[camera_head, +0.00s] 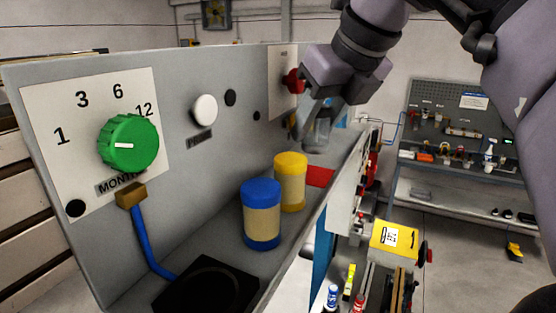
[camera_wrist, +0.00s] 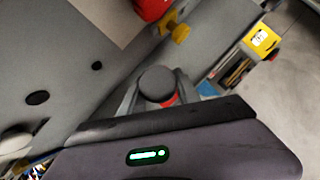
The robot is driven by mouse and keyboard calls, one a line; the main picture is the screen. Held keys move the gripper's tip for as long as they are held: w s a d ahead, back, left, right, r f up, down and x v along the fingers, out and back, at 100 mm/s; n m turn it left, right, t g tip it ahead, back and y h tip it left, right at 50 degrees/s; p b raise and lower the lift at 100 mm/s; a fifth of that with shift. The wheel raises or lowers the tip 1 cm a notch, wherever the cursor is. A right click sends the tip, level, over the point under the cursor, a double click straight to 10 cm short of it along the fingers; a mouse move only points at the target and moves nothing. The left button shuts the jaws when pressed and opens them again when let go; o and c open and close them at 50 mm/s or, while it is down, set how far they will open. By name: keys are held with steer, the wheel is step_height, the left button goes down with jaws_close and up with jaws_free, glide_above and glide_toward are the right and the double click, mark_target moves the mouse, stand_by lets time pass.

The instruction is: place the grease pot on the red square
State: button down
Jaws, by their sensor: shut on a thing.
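My gripper (camera_head: 322,105) is shut on a dark grey pot (camera_head: 318,134), likely the grease pot, at the far end of the grey shelf. In the wrist view the pot's round dark lid (camera_wrist: 157,84) sits between the fingers. The red square (camera_head: 320,176) lies on the shelf, nearer the head camera than the held pot and partly hidden by the yellow-lidded pot. A sliver of red (camera_wrist: 172,101) shows beside the held pot in the wrist view. Whether the held pot touches the shelf I cannot tell.
A yellow-lidded pot (camera_head: 291,183) stands just left of the red square. A blue-lidded pot (camera_head: 262,214) stands nearer. The upright panel (camera_head: 185,150) with a green dial (camera_head: 128,142) and red knob (camera_head: 293,81) bounds the shelf's left. The right edge drops off.

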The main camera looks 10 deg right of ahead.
mark_target(312, 151)
steer(key=f, duration=0.3)
steer(key=f+b, duration=0.1)
steer(key=shift+w+a+f, duration=0.1)
steer(key=shift+w+f, duration=0.3)
steer(key=shift+w, duration=0.2)
steer(key=shift+s, duration=0.35)
steer(key=shift+s+f, duration=0.1)
steer(key=shift+f, duration=0.05)
steer(key=c, duration=1.1)
jaws_free()
steer(key=shift+o, duration=1.2)
steer(key=shift+w, duration=0.3)
steer(key=shift+s, duration=0.1)
